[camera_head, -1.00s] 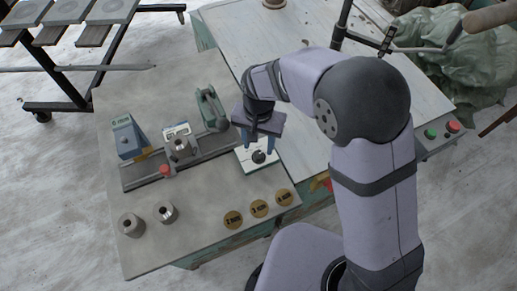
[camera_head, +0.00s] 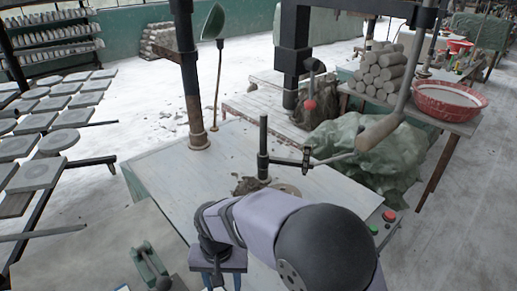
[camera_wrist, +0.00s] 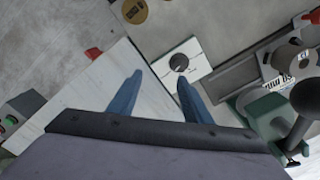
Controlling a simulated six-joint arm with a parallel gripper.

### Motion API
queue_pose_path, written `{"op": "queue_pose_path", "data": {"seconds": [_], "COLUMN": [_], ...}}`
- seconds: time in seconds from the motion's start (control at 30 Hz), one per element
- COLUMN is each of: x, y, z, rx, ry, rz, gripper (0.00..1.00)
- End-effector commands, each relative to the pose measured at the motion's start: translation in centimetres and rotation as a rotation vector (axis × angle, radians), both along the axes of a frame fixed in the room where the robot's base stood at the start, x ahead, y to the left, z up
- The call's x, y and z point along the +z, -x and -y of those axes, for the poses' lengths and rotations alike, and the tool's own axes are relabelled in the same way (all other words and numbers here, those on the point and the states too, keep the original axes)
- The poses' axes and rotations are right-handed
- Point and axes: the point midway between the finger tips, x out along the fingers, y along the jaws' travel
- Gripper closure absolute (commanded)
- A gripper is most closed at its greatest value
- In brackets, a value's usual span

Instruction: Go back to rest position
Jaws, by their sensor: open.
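My gripper (camera_head: 222,281) hangs at the bottom edge of the head view, pointing down. In the wrist view its two blue fingers (camera_wrist: 156,90) are spread apart with nothing between them. A white square plate with a black round knob (camera_wrist: 193,52) lies just beyond the fingertips in that view, apart from them.
A green clamp-like device (camera_head: 148,262) stands at lower left, and in the wrist view a green tool (camera_wrist: 265,118) sits right of my fingers. A pale table (camera_head: 165,165) with an upright post (camera_head: 263,150) lies beyond my arm. A gold disc (camera_wrist: 134,11) shows at the top.

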Motion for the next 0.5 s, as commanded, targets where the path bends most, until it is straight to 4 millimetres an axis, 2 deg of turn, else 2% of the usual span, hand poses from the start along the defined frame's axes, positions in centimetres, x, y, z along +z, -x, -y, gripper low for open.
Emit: {"op": "queue_pose_path", "data": {"seconds": [0.03, 0.13, 0.3, 0.4, 0.5], "x": [0.6, 1.4, 2.2, 2.2, 2.1], "y": [-0.5, -0.6, 1.5, 3.5, 5.5], "z": [2.5, 8.0, 16.9, 20.7, 23.4], "rx": [-0.017, -0.028, -0.042, -0.046, -0.048], "ry": [-0.001, 0.0, 0.0, 0.001, 0.001], "rz": [0.003, 0.002, 0.003, 0.003, 0.002], "gripper": [0.55, 0.55, 0.55, 0.55, 0.55]}}
